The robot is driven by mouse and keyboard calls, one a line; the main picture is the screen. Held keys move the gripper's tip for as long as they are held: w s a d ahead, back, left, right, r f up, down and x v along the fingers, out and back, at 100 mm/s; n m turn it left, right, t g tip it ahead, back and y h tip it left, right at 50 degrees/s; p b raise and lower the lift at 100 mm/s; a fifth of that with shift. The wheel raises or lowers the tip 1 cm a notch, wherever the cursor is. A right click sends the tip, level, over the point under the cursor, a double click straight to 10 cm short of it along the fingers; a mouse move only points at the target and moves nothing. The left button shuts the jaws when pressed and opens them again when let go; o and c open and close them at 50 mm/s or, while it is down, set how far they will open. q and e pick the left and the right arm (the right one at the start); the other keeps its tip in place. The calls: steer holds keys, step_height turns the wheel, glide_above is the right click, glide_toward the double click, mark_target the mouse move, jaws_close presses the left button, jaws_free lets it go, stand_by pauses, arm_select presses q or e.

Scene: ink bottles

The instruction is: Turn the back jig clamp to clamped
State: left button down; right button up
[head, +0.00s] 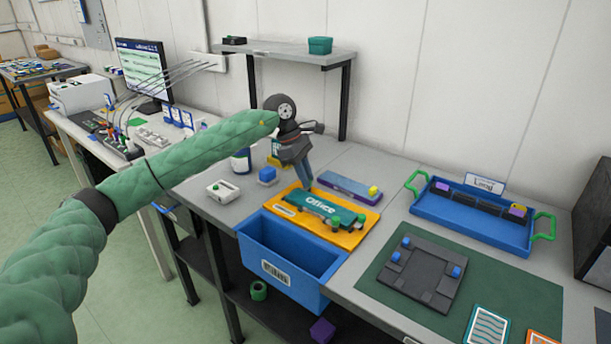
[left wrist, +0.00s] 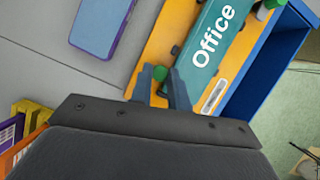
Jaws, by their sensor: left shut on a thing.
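The orange jig (head: 284,208) lies on the grey bench and bears a teal piece (head: 312,204) marked "Office". Green knobs (head: 334,221) show at its near right end. My left gripper (head: 306,183) points down at the far left end of the jig. In the left wrist view its fingers (left wrist: 170,82) are shut on a green clamp knob (left wrist: 160,73) beside the teal piece (left wrist: 213,40). In the head view the fingers hide this knob. The clamp's turned position cannot be told. My right gripper is not in view.
A blue bin (head: 262,243) hangs in front of the jig. A purple-blue flat case (head: 345,186) lies behind it. A blue tray (head: 470,222) and a dark fixture (head: 425,270) are to the right.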

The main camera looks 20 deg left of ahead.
arm_select(q)
steer(key=c, duration=1.3)
jaws_free()
steer(key=shift+c, duration=0.2)
steer(key=shift+a+r, duration=0.15)
steer(key=shift+r, duration=0.1)
steer(key=b+v, duration=0.1)
steer(key=v, duration=0.6)
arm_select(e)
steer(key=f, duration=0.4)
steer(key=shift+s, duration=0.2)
arm_select(q)
steer(key=shift+w+r, duration=0.1)
steer(key=shift+r, duration=0.05)
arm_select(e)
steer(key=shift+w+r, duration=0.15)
